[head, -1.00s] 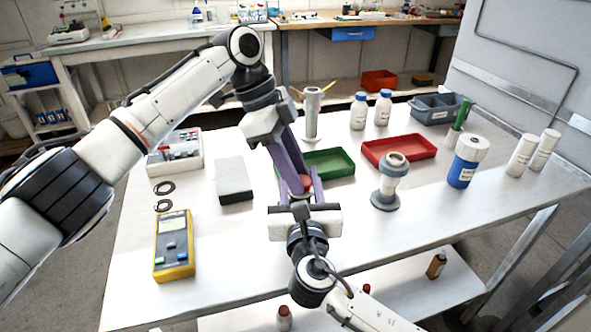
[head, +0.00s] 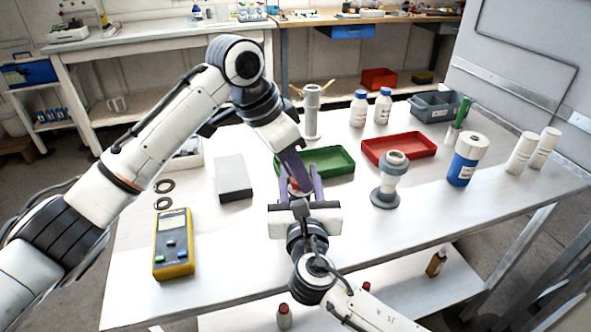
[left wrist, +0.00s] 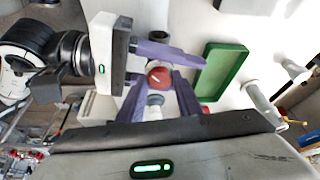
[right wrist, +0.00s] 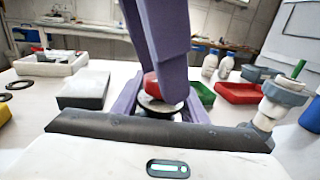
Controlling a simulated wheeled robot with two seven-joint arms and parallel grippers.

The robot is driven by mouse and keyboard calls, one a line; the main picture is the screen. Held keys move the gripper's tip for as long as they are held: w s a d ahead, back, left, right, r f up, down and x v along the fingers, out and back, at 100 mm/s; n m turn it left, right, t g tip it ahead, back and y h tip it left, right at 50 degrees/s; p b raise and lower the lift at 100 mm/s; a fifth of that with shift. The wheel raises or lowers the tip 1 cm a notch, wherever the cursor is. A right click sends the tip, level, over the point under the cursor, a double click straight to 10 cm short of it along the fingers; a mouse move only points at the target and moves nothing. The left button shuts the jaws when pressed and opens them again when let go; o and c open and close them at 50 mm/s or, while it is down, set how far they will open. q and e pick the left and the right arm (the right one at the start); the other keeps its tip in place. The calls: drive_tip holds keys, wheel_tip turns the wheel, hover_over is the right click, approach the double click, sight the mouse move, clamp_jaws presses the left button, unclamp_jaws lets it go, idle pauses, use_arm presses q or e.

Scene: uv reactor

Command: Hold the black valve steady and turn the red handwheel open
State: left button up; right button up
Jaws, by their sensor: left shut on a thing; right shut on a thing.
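The red handwheel (head: 294,187) sits on top of the black valve, low between the purple fingers of both grippers. In the left wrist view the red handwheel (left wrist: 159,75) lies between my left gripper's (left wrist: 160,85) fingers, which are shut on it from above. My right gripper (right wrist: 160,108) comes from the near side with its fingers on either side of the black valve (right wrist: 158,105), shut on its body. The valve's dark rim shows under the red wheel in the right wrist view; most of its body is hidden by fingers.
A green tray (head: 345,161) lies just behind the grippers and a grey block (head: 233,180) stands to the left. A yellow meter (head: 173,250) lies at the near left. A grey-white fitting (head: 388,185) stands to the right, with a red tray (head: 425,152) behind it.

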use_arm(q)
drive_tip(key=shift+n, duration=0.3)
drive_tip(key=o, duration=1.1)
drive_tip(key=shift+c, duration=0.2)
drive_tip(key=v, duration=1.2)
drive_tip(key=shift+s, duration=0.15)
